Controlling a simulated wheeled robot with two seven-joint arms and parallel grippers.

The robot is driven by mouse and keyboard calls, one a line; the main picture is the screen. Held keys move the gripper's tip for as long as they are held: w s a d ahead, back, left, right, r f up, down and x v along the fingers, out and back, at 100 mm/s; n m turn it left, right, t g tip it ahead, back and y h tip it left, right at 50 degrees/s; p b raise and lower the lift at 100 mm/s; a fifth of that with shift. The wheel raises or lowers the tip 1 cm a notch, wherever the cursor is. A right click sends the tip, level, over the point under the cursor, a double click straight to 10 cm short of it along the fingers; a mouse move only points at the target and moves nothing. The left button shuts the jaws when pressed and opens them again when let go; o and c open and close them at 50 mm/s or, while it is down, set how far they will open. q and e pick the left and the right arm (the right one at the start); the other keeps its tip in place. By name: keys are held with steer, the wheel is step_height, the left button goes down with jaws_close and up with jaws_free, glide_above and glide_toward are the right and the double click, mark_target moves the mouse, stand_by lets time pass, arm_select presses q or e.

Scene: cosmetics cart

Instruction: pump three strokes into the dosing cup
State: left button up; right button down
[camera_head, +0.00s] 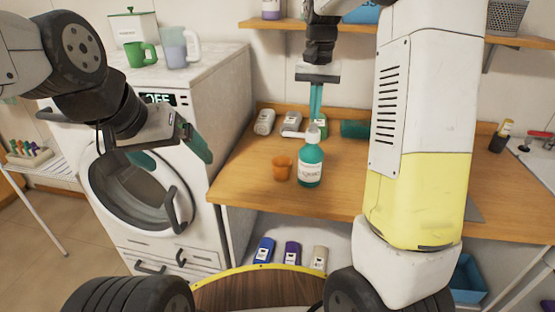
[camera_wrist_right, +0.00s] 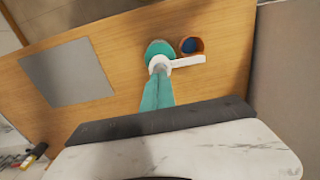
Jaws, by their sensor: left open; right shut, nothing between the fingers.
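A teal pump bottle (camera_head: 311,168) with a white label and white pump head stands upright on the wooden counter. Its pump head (camera_wrist_right: 165,63) has a spout reaching toward the orange dosing cup. The orange cup (camera_head: 282,169) stands just left of the bottle; in the right wrist view the cup (camera_wrist_right: 190,47) shows something blue inside. My right gripper (camera_head: 316,113) is shut and empty, pointing down directly over the pump head; its fingertips (camera_wrist_right: 159,82) are at or just above it, and contact cannot be told. My left gripper (camera_head: 174,153) is open and empty in front of the washing machine, away from the bottle.
Several bottles (camera_head: 291,122) and a dark green cylinder (camera_head: 354,129) lie along the counter's back. The washing machine (camera_head: 215,100) stands left, with a green mug (camera_head: 140,54) and a clear jug (camera_head: 178,48) on top. The counter (camera_head: 240,172) is clear left of the cup.

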steer(key=shift+f, duration=0.2)
stand_by(0.4)
steer(key=shift+f, duration=1.25)
steer(key=shift+r, duration=1.45)
steer(key=shift+f, duration=0.1)
steer(key=shift+f, duration=1.35)
steer(key=shift+r, duration=1.45)
